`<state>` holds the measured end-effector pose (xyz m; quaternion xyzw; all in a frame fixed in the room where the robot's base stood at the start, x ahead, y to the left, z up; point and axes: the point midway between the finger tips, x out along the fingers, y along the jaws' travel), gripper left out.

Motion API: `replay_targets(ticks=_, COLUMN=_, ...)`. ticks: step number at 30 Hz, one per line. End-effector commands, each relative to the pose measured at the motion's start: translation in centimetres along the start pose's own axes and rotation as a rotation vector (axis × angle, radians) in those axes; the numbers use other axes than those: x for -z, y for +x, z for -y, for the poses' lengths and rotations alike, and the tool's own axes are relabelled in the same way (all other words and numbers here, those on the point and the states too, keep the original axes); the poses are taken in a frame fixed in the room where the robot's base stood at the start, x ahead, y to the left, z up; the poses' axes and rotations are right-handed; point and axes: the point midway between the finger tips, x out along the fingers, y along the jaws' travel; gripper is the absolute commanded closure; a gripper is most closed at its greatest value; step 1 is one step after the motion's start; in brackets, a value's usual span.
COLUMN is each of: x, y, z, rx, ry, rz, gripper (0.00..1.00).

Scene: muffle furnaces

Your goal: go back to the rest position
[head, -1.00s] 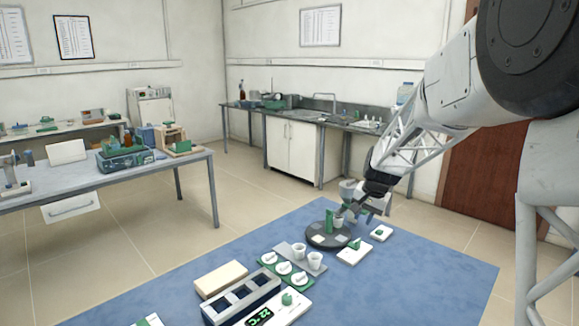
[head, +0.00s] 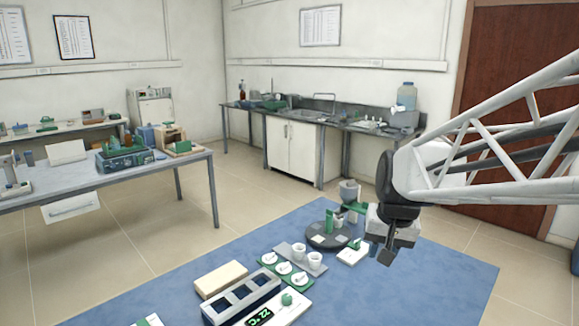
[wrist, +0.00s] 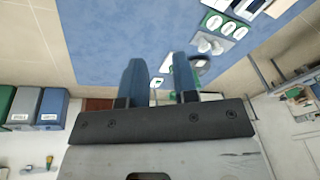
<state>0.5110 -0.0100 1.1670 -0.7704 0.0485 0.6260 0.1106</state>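My gripper (head: 388,255) hangs in the air at the right of the head view, in front of the blue mat's right part. In the wrist view its two blue fingers (wrist: 159,72) stand apart with nothing held between them. The dark round turntable (head: 322,243) is to the left of my gripper and apart from it in the head view. It carries a green block and a small cup. A grey cup on a green holder (head: 350,192) stands behind it. My gripper hides part of the mat and whatever lies behind it.
The blue mat (head: 440,275) is bare at the front right. On it are white cups (head: 315,259), a green tray with white lids (head: 284,268), a dark slotted rack (head: 241,300), a tan block (head: 220,279) and a temperature display (head: 261,317). A sink counter (head: 291,148) stands behind.

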Motion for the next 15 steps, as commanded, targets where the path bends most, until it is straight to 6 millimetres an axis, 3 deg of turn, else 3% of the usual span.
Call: replay_targets(ticks=15, x=-13.5, y=-1.8, z=-2.5, rx=-0.047, ry=-0.149, rz=-0.021, gripper=0.72)
